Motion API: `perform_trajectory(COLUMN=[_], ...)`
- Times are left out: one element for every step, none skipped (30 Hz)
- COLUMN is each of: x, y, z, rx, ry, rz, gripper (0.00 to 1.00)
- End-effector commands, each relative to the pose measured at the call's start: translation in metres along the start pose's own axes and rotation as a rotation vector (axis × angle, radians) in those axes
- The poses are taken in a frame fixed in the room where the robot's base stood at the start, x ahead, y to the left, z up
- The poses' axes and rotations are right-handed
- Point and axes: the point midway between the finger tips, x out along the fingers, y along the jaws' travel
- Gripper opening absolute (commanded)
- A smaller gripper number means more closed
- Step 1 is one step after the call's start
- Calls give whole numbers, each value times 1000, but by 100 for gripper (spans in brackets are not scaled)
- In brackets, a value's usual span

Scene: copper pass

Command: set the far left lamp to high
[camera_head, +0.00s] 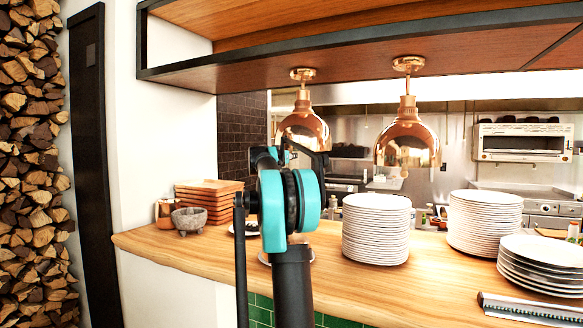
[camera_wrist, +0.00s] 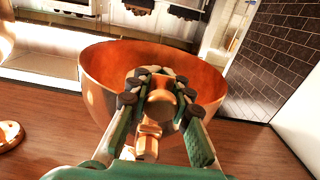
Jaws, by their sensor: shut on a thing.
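The far left lamp (camera_head: 304,127) is a copper dome hanging under the wooden shelf, its lower part partly hidden by my arm. In the wrist view its shade (camera_wrist: 105,82) fills the middle like a wide copper bowl, opening upward in that picture. My gripper (camera_wrist: 160,88) has its fingers closed in on the copper fitting (camera_wrist: 150,130) at the lamp's neck, with dark pads on both sides. The contact itself is partly hidden by the fingers. The other copper lamp (camera_head: 407,143) hangs to the right.
The wooden counter (camera_head: 350,290) holds two tall plate stacks (camera_head: 376,230) and (camera_head: 485,222), a lower plate pile (camera_head: 540,265), brown trays (camera_head: 208,200) and a stone mortar (camera_head: 188,220). The shelf (camera_head: 400,55) hangs close above the lamps. Stacked firewood stands far left.

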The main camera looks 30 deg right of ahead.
Motion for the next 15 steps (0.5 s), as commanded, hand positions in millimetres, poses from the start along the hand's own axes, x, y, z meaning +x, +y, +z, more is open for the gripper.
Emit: perform_trajectory(x=[0,0,0,0,0,0,0,0,0,0,0,0,0,0,0], y=[0,0,0,0,0,1,1,1,1,1,1,1,1,1,1], z=[-10,-15,-21,-24,-27,-30,-32,-33,-34,-35,-35,-35,-35,-35,-35], rx=[-1,-1,-1,-1,-1,-1,-1,-1,-1,-1,-2,-2,-2,-2,-2], ry=[1,1,1,1,0,0,0,0,1,1,1,1,1,1,2], rz=[0,0,0,0,1,1,1,0,0,0,0,0,0,0,0], gripper=[0,0,0,0,0,0,0,0,0,0,0,0,0,0,0])
